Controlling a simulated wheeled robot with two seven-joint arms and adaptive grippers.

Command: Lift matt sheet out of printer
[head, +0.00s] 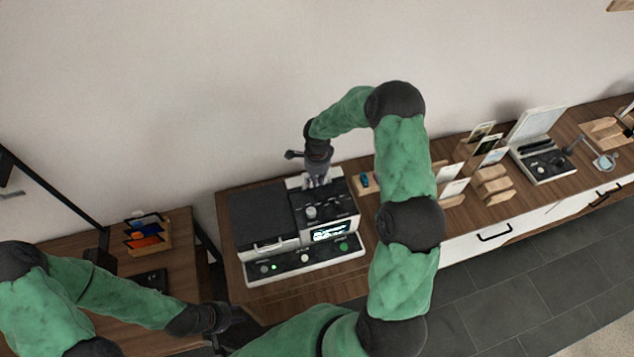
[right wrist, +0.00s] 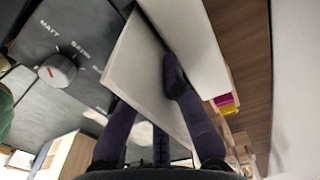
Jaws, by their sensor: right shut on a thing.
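The printer (head: 264,218) stands on the wooden cabinet top against the wall, with a dark top, a lit screen and a light front panel. In the right wrist view its dark panel (right wrist: 85,25) carries a knob with a red mark, beside the word MATT. My right gripper (head: 317,183) points down at the printer's back right part. It is shut on a pale sheet (right wrist: 138,68), which shows between its fingers (right wrist: 150,108). The sheet's lower end is hidden. My left gripper (head: 232,316) is low in the head view, away from the printer; its fingers are unclear.
Wooden stands with upright cards (head: 487,150) and a white open-lidded case (head: 541,160) stand along the cabinet to the right. A rack of colourful cards (head: 147,234) stands on a lower wooden table at left. The wall is close behind the printer.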

